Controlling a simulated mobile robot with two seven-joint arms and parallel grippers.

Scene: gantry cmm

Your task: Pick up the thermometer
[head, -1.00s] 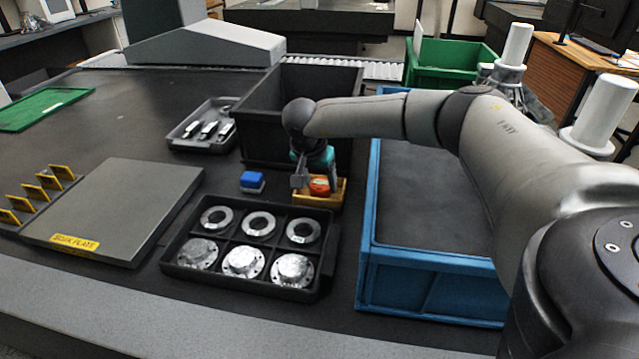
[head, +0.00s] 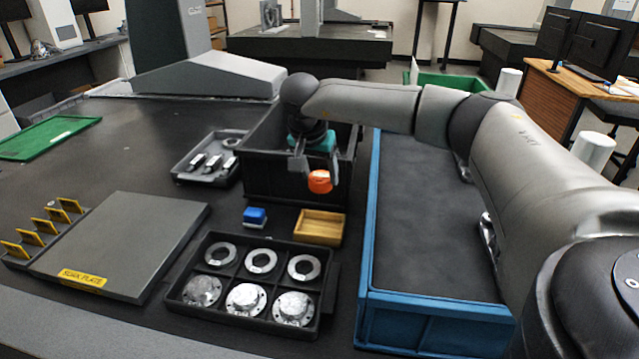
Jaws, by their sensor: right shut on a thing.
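The thermometer (head: 319,182) shows as a small orange object in the head view. My right gripper (head: 314,170) points down and is shut on it, holding it in the air above and behind the small yellow wooden tray (head: 320,238). The tray looks empty. Part of the thermometer is hidden by the gripper's fingers. My left gripper is not in the view.
A black bin (head: 285,188) stands right behind the held thermometer. A blue-rimmed crate (head: 366,240) is to the right. A black tray of metal rings and flanges (head: 180,290) lies in front, with a blue block (head: 255,216) behind it. The soak plate (head: 130,240) lies left.

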